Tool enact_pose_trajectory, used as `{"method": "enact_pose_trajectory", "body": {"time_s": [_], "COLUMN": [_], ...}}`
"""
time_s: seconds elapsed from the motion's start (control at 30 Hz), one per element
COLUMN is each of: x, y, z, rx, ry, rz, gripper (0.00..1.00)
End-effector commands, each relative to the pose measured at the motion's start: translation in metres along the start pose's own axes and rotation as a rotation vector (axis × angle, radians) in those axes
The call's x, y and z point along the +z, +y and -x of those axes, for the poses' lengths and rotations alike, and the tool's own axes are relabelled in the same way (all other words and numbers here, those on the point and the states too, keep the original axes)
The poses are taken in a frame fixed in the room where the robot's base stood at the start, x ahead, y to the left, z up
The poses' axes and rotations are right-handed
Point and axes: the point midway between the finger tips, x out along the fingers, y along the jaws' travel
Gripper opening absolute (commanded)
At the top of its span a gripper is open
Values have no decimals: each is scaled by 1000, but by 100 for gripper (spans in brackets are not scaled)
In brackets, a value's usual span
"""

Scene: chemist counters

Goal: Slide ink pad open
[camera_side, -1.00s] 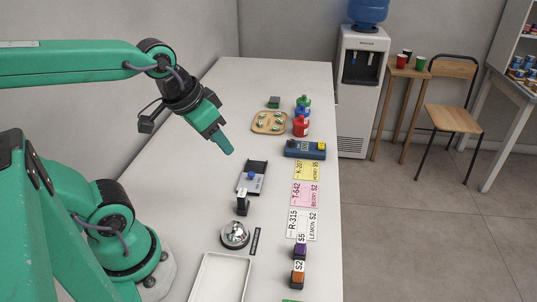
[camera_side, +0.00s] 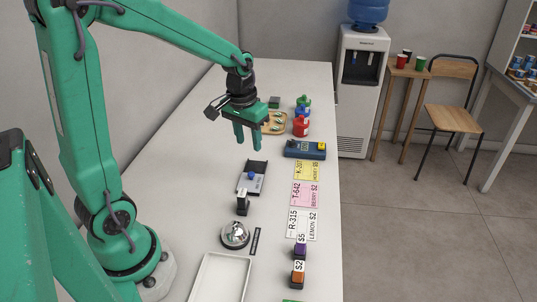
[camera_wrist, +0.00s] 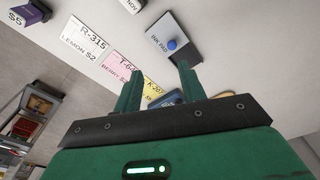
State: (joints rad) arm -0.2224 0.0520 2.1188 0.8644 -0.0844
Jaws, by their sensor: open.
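The ink pad (camera_side: 250,184) lies on the white counter near its middle, with a grey lid, a blue knob (camera_side: 251,175) and a dark section at its far end. In the wrist view the ink pad (camera_wrist: 163,29) shows its printed label, with the blue knob (camera_wrist: 171,44) near one end. My gripper (camera_side: 248,143) points down, open and empty, above and beyond the far end of the ink pad in the side view. Its fingers (camera_wrist: 158,82) are apart in the wrist view, the right one overlapping the pad's dark end.
Yellow, pink and white cards (camera_side: 304,194) lie to the right. A blue device (camera_side: 300,149) and red bottle (camera_side: 300,127) stand farther back. Nearer are a small black stand (camera_side: 242,204), a bell (camera_side: 235,236) and a white tray (camera_side: 207,285). The counter left of the pad is clear.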

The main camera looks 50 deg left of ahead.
Motion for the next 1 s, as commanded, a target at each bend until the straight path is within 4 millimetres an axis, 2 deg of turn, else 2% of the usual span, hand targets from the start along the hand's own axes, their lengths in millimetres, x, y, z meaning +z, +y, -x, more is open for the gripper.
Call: {"method": "enact_pose_trajectory", "body": {"time_s": [0.1,0.3,0.77,1.0], "x": [-11,-22,-26,-23], "y": [-9,-19,-23,-23], "z": [-22,-47,-59,-78], "rx": [-6,-12,-14,-14], "ry": [-45,-91,-106,-110], "rz": [34,74,86,86], "gripper": [41,41,41,41]}}
